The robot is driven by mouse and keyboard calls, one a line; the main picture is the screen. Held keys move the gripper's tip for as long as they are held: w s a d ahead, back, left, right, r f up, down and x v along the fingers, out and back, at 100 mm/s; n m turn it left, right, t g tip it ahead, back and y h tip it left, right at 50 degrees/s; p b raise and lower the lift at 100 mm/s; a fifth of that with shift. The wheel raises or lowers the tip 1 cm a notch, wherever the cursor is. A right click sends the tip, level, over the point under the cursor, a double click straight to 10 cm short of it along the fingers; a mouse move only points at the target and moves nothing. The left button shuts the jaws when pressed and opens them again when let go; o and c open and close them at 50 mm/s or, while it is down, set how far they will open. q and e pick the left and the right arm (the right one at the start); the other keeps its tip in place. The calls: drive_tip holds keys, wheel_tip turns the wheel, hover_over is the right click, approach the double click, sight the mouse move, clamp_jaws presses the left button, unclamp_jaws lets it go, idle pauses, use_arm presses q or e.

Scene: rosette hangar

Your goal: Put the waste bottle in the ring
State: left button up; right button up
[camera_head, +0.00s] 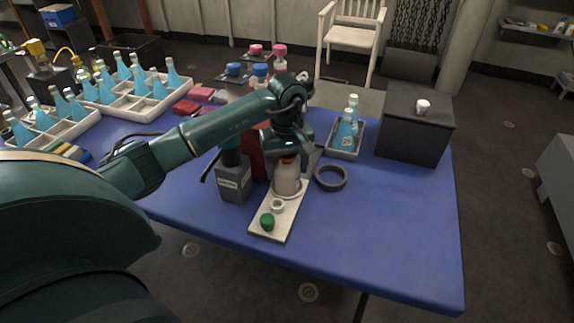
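A pale bottle with an orange-brown neck (287,181) stands upright on a light board, directly below my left gripper (288,152). The wrist hides the bottle's top, and I cannot see whether the fingers close on it. A dark grey ring (331,178) lies flat and empty on the blue table, just right of the board. A square grey bottle with a white label (234,181) stands left of the board. The label is too small to read, so I cannot tell which bottle is the waste bottle. My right gripper is not in view.
The light board (263,223) also carries a green cap (267,221) and a small white ring (277,205). A grey tray (344,151) with blue bottles and a dark box (414,132) stand behind the ring. The blue table (390,235) is clear at front right.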

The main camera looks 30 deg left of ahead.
use_arm(q)
drive_tip(key=shift+o, duration=1.3)
drive_tip(key=shift+r, duration=0.1)
drive_tip(key=shift+r, duration=0.25)
wheel_tip(320, 180, up, 11)
drive_tip(key=shift+f, duration=0.15)
drive_tip(key=shift+r, duration=0.45)
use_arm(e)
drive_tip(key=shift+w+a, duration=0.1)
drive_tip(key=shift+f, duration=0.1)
